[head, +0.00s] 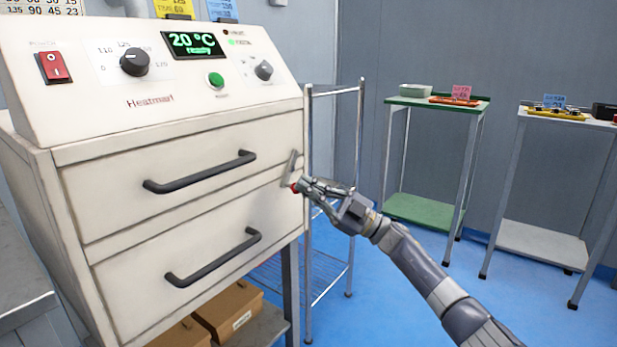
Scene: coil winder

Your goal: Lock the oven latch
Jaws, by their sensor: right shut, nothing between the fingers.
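The white oven (180,130) stands at the left, with two closed drawers that have dark bar handles, the upper handle (200,172) and the lower handle (213,258). The latch (291,168) is a small grey metal lever at the right edge of the oven front, beside the upper drawer. It stands tilted, near upright, with a red tip at its lower end. My right gripper (302,186) is shut at the latch's lower end, by the red tip. Nothing shows between its fingers, and I cannot tell whether they touch the latch. My left gripper is out of view.
The control panel shows 20 °C ready, with a red switch (53,67) and a green button (216,79). A wire rack (357,130) stands close behind my right arm. Two small tables (483,103) stand at the right. Cardboard boxes (228,311) sit below the oven.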

